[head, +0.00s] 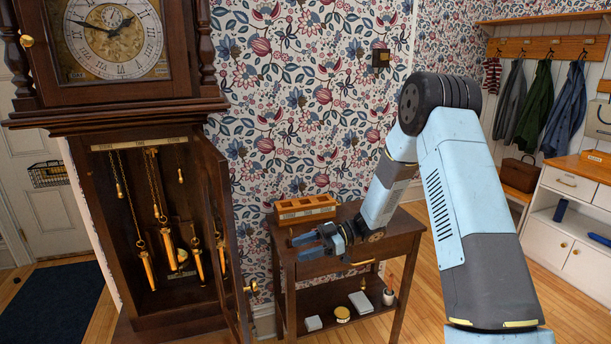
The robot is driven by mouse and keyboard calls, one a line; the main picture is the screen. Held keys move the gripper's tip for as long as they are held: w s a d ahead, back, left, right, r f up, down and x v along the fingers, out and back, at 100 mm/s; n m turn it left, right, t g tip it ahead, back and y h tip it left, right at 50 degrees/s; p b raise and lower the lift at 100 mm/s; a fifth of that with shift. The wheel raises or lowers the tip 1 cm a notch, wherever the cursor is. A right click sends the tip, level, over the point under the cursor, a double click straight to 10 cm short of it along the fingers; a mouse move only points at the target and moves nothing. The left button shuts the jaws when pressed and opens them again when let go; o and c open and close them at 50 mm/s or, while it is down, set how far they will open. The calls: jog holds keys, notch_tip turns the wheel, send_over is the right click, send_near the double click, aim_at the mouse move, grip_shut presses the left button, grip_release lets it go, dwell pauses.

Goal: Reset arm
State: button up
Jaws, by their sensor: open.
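My arm reaches in from the lower right, bends at a high elbow and comes down toward a small dark wooden side table (403,243). My gripper (292,247) is at the arm's end, over the table's left part, pointing left. Its blue fingers are apart and I see nothing between them. Whether it touches the table top cannot be told.
A tall clock (62,118) stands left, its case door (222,230) open beside the table, with weights on chains inside. A wooden compartment box (305,209) sits behind my gripper. Small items lie on the lower shelf (325,304). A white cabinet (575,215) stands right.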

jog(key=w+d+r+m+t+h, duration=0.3)
jog(key=w+r+t, duration=0.2)
jog(key=r+t, duration=0.15)
jog(key=w+d+r+m+t+h, duration=0.2)
jog(key=w+d+r+m+t, duration=0.15)
jog(key=r+t, duration=0.35)
jog(key=s+d+r+m+t+h, duration=0.35)
jog(key=d+r+m+h, duration=0.35)
jog(key=d+r, duration=0.45)
jog(key=s+d+r+m+g+h, duration=0.2)
jog(key=s+d+m+h, duration=0.15)
jog(key=s, duration=0.45)
jog(key=s+d+r+m+g+h, duration=0.15)
jog(key=s+d, duration=0.25)
jog(key=s, duration=0.4)
jog(key=s+f+m+g, duration=0.1)
jog(key=s+m, duration=0.1)
jog(key=s, duration=0.7)
jog(key=s+a+f+m+g+y, duration=0.1)
jog(key=s+m+g, duration=0.1)
jog(key=s, duration=0.7)
jog(key=shift+a, duration=0.3)
jog(key=shift+s+a+f+g+y, duration=0.15)
jog(key=shift+s+g+y, duration=0.15)
jog(key=shift+s, duration=0.2)
jog(key=shift+c, duration=0.9)
jog(key=shift+a, duration=0.1)
